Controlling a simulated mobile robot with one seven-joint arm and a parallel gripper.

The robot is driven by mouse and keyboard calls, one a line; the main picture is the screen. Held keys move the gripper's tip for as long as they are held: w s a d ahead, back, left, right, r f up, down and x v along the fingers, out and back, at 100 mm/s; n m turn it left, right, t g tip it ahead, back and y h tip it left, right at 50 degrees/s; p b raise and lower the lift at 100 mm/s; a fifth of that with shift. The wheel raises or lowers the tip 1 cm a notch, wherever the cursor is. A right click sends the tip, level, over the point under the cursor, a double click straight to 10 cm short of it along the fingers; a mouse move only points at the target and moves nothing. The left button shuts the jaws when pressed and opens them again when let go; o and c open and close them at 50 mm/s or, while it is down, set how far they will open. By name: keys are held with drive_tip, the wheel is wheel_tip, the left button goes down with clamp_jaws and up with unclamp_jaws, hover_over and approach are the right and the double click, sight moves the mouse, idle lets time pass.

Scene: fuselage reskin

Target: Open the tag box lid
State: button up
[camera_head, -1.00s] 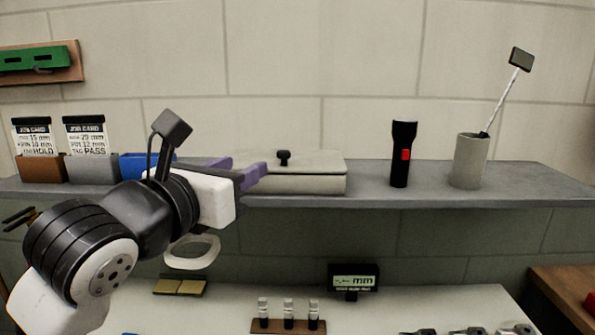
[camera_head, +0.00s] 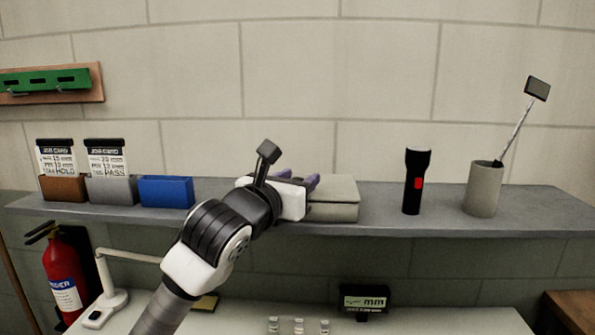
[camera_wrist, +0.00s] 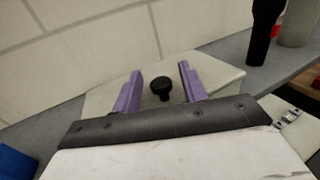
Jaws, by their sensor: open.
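The tag box (camera_head: 340,209) is a pale grey-green box with a flat lid (camera_head: 343,188) on the grey shelf. The lid looks shut, and part of it is hidden behind my gripper in the head view. In the wrist view the lid (camera_wrist: 215,77) carries a round black knob (camera_wrist: 162,89). My gripper (camera_head: 300,180) is at the left part of the box. Its two purple fingers (camera_wrist: 158,86) are open, one on each side of the knob, with gaps between them and it. The knob is hidden in the head view.
A black flashlight (camera_head: 417,182) and a grey cup (camera_head: 484,190) holding an inspection mirror stand right of the box. A blue bin (camera_head: 166,192) and card holders are on the left. The wall (camera_head: 380,80) is close behind the shelf (camera_head: 550,212).

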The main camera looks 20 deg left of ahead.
drive_tip(key=shift+w, duration=0.3)
clamp_jaws()
